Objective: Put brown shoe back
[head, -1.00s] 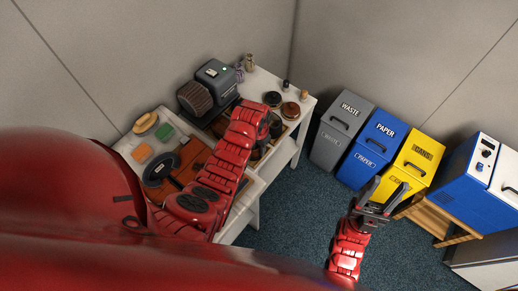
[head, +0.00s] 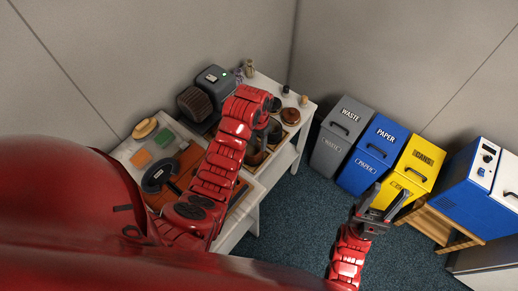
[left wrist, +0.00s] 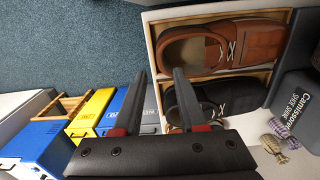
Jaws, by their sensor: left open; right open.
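The brown shoe (left wrist: 218,48) lies in a wooden-edged tray (left wrist: 200,21) in the left wrist view, next to a black shoe (left wrist: 232,96). My left gripper (left wrist: 159,73) is open and empty, with its fingers beside the tray's edge in that view. Both shoes appear apart from the fingers. In the head view my left arm reaches over the white table, its gripper (head: 266,138) pointing down and hiding much of the tray. My right gripper (head: 382,199) is open and empty, off the table to the right.
The white table (head: 262,82) holds a shoe-shine machine (head: 212,88), brushes, sponges and round tins. A waste bin (head: 338,130), a paper bin (head: 376,150) and a cans bin (head: 413,165) stand to its right. Blue carpet (head: 295,225) lies clear between table and right arm.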

